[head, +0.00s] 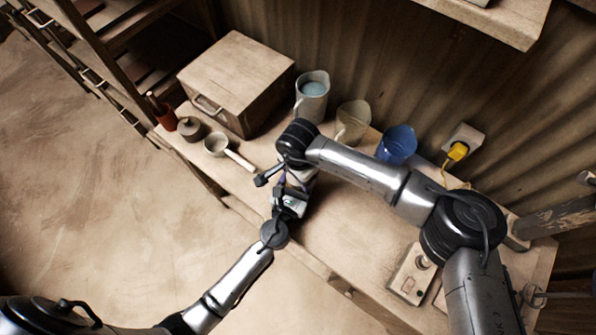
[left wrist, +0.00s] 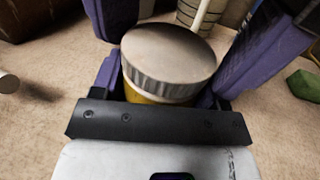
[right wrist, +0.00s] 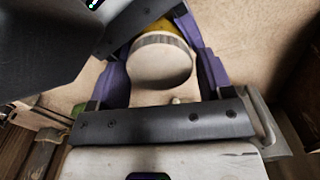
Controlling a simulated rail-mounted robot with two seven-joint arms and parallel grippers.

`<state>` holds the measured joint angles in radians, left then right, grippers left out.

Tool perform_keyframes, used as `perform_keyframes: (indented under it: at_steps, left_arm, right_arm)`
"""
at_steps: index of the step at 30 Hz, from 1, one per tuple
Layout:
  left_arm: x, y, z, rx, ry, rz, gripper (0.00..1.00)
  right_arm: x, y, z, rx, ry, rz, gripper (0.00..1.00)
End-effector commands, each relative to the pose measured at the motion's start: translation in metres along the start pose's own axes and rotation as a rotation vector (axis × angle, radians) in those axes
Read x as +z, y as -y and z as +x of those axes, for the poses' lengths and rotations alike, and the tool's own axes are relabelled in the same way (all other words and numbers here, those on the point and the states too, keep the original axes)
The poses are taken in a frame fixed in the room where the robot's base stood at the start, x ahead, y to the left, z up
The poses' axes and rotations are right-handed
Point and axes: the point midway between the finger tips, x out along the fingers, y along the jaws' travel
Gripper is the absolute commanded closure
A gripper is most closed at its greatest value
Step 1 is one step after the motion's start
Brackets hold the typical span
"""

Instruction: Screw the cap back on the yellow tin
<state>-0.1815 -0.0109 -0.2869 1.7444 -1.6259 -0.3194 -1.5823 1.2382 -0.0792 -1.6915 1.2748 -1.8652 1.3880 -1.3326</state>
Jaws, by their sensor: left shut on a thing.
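The yellow tin (left wrist: 158,92) stands between the fingers of my left gripper (left wrist: 163,82), which is shut on it. A pale grey cap (left wrist: 170,50) with a ribbed rim covers the tin's top; I cannot tell how tightly it sits. In the right wrist view the cap (right wrist: 161,64) lies between the purple fingers of my right gripper (right wrist: 163,75), with narrow gaps at its sides, and a bit of yellow tin (right wrist: 165,26) shows beyond it. The right gripper looks open around the cap. In the head view both grippers meet above the bench and mostly hide the tin.
A wooden box (head: 228,82), grey pitcher (head: 312,102), beige pitcher (head: 352,124) and blue pitcher (head: 397,146) line the back. A saucepan (head: 217,144) and lidded pot (head: 191,129) stand left. A switch box (head: 411,277) is at the right. The bench (head: 320,235) is clear in front.

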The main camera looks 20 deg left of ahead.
Motion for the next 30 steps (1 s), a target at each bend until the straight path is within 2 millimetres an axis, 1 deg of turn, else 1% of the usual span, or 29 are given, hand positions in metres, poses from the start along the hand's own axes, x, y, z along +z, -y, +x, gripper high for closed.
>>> perform_keyframes:
  at_steps: [1,4,14,17,25,30]
  left_arm:
    - [0.0,0.0,0.0,0.0,-0.001,0.0,0.99]
    - [0.0,0.0,0.0,0.0,-0.001,0.0,0.99]
    - [0.0,0.0,0.0,0.0,-0.001,0.0,0.99]
    - [0.0,0.0,0.0,0.0,-0.001,0.0,0.99]
    - [0.0,0.0,0.0,0.0,-0.001,0.0,0.99]
    - [0.0,0.0,0.0,0.0,0.0,0.0,0.99]
  right_arm:
    - [0.0,0.0,0.0,0.0,0.0,0.0,0.22]
    - [0.0,0.0,0.0,0.0,0.0,-0.001,0.12]
    - [0.0,0.0,-0.003,0.0,0.0,-0.002,0.11]
    - [-0.001,0.0,-0.009,-0.001,-0.002,-0.002,0.11]
    - [-0.001,0.0,-0.04,-0.001,-0.002,-0.001,0.11]
    - [0.0,0.0,-0.045,0.0,0.0,-0.001,0.11]
